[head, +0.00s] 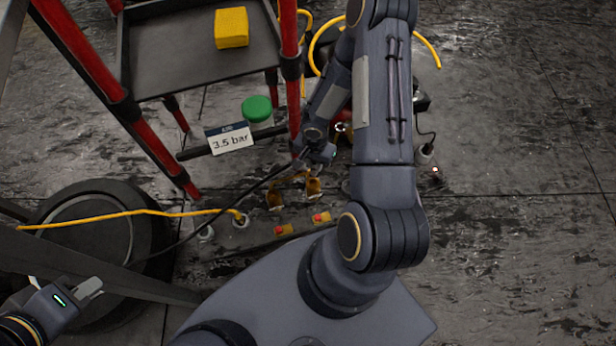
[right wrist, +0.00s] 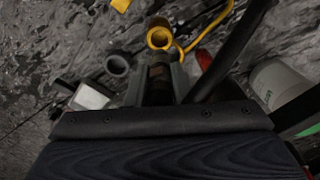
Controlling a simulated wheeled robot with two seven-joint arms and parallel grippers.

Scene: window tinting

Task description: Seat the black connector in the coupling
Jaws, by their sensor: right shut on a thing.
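My right gripper (head: 303,165) reaches down near the low fittings beside the cart. In the right wrist view its fingers (right wrist: 160,75) are closed on a dark cylindrical piece, the black connector (right wrist: 159,72). A thin black hose (head: 225,210) runs from the gripper toward the lower left. Just beyond the fingertips is a yellow ring-shaped coupling (right wrist: 158,37); I cannot tell whether the connector touches it. Brass-yellow fittings (head: 313,187) show below the gripper in the head view. A grey round socket (right wrist: 117,66) is beside it. My left gripper (head: 90,287) is away at lower left; its opening is unclear.
A red-framed cart (head: 150,135) carries a yellow block (head: 231,28). A "3.5 bar" sign (head: 230,138) and a green-lidded jar (head: 257,110) stand nearby. A yellow hose (head: 130,214) crosses a dark round reel (head: 95,245).

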